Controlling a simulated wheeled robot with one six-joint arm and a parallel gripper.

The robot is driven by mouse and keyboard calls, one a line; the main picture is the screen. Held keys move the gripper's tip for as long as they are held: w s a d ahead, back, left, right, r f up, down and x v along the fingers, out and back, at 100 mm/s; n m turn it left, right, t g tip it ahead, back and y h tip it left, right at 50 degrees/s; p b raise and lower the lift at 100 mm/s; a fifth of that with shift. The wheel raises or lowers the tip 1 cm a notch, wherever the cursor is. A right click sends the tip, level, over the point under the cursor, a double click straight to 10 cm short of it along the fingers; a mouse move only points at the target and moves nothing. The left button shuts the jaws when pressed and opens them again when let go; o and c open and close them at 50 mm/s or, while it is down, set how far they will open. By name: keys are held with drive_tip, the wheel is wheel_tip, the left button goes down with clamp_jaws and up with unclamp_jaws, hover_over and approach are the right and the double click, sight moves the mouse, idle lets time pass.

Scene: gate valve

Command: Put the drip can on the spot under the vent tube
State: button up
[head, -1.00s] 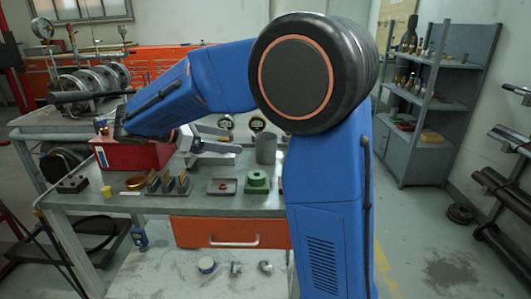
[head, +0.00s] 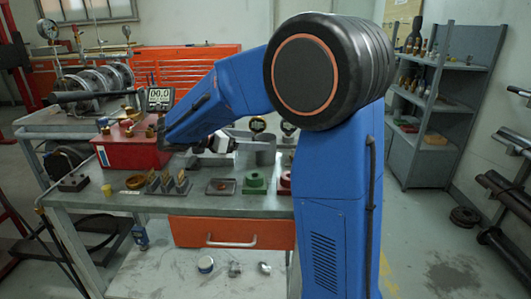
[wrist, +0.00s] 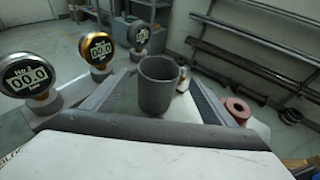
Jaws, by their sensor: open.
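The drip can, which I take to be the plain grey open-topped cup (head: 264,153), stands upright at the back of the bench top. In the wrist view the cup (wrist: 158,88) is between the two grey fingers of my gripper (wrist: 163,80), with visible room on both sides. My gripper is open and holds nothing. In the head view my gripper (head: 238,145) is at the left of the cup, partly hidden by my arm. I cannot make out the vent tube or the spot under it.
Several digital gauges (wrist: 98,48) stand left of the cup in the wrist view. A red ring-like part (wrist: 238,108) is at the right. On the bench are a red box (head: 128,148), a small tray (head: 221,187) and a green block (head: 256,183). A grey shelf (head: 430,110) stands at the right.

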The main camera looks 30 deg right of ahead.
sight(266, 139)
drive_tip(key=shift+x, duration=2.8)
drive_tip(key=shift+w, duration=0.1)
drive_tip(key=c, duration=1.3)
drive_tip(key=shift+r, duration=0.1)
